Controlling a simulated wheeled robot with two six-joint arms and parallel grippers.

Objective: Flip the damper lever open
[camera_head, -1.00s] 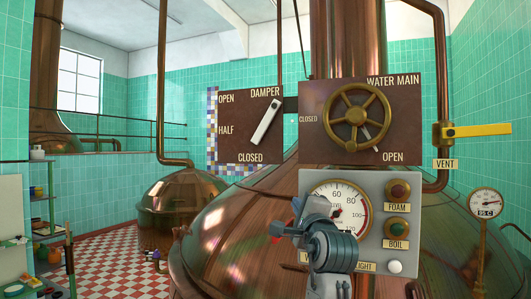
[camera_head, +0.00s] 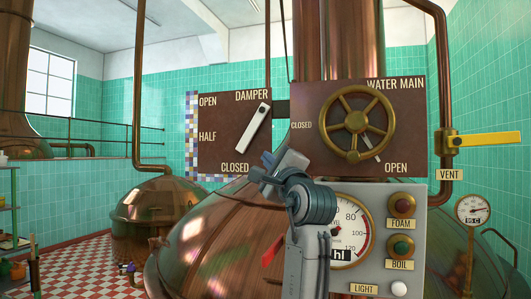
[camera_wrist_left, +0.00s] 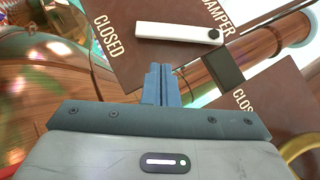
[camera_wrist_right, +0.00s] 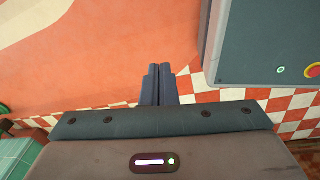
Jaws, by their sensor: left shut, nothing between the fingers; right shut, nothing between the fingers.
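The damper lever (camera_head: 252,127) is a white bar on the brown damper plate (camera_head: 216,118). Its black pivot is at the upper right, and its free end slants down-left toward the CLOSED label. The lever also shows in the left wrist view (camera_wrist_left: 175,33), just beyond the fingertips. My left gripper (camera_head: 267,159) is shut and empty, near the plate's lower right corner and below the lever, with a gap in the picture. Its blue fingers also show in the left wrist view (camera_wrist_left: 160,72). My right gripper (camera_wrist_right: 158,75) is shut and empty over the floor, seen only in its wrist view.
The water main plate with its brass wheel (camera_head: 357,122) stands to the right of the damper plate. Below it is a grey gauge panel (camera_head: 421,255) with buttons, partly behind my left arm. A yellow vent handle (camera_head: 490,139) is at the right. A copper kettle (camera_head: 205,245) bulges below.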

